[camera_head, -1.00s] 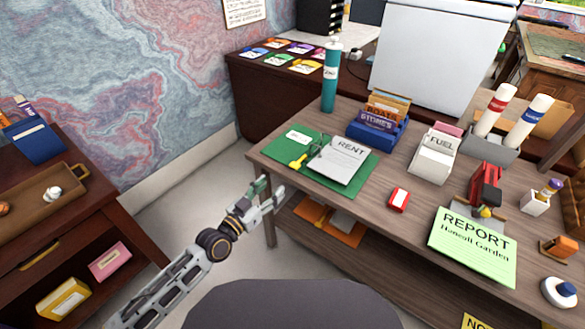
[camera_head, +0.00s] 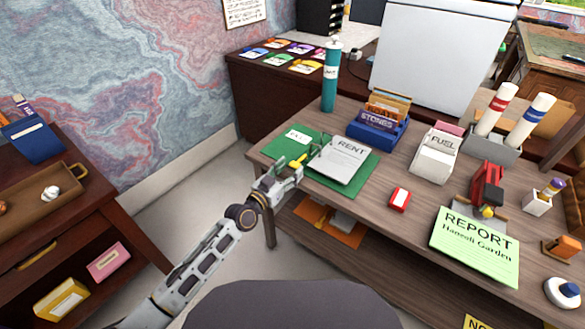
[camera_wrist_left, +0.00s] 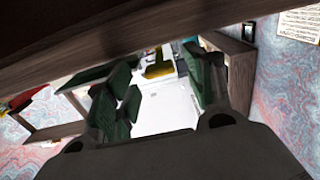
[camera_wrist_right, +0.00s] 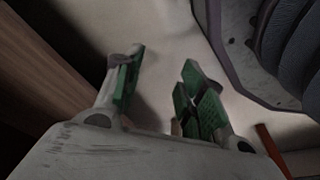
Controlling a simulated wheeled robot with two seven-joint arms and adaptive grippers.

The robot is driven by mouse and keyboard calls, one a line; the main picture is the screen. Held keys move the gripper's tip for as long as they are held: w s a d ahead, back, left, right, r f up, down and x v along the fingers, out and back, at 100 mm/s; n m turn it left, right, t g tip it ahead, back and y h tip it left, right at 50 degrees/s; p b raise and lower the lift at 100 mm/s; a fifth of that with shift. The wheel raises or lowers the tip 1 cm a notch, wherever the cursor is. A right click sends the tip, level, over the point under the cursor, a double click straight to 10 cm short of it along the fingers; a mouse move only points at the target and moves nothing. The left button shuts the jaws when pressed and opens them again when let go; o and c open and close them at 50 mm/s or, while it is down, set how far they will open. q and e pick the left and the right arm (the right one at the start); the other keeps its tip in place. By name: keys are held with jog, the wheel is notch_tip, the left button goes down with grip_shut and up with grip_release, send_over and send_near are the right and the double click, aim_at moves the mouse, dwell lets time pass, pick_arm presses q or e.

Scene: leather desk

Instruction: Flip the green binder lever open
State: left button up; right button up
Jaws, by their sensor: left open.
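The green binder (camera_head: 352,186) lies open on the desk's left end, with a white RENT sheet (camera_head: 343,160) on its right part. Its yellow lever (camera_head: 297,162) stands near the middle front of the binder. My left gripper (camera_head: 284,174) is just in front of the lever, at the desk's front edge, with jaws open and empty. In the left wrist view the yellow lever (camera_wrist_left: 158,68) shows beyond and between the open green-padded fingers (camera_wrist_left: 160,92), apart from them. My right gripper (camera_wrist_right: 165,82) shows only in its own wrist view, with fingers apart and nothing between them.
A teal cylinder (camera_head: 330,82) and a blue card box (camera_head: 378,132) stand behind the binder. A white FUEL box (camera_head: 433,160) and a red box (camera_head: 399,200) are to the right. The desk edge (camera_wrist_left: 110,62) crosses close in the left wrist view.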

aim_at(299, 161)
pick_arm(q)
jog(key=shift+x, duration=1.05)
jog(key=shift+c, duration=0.3)
grip_shut()
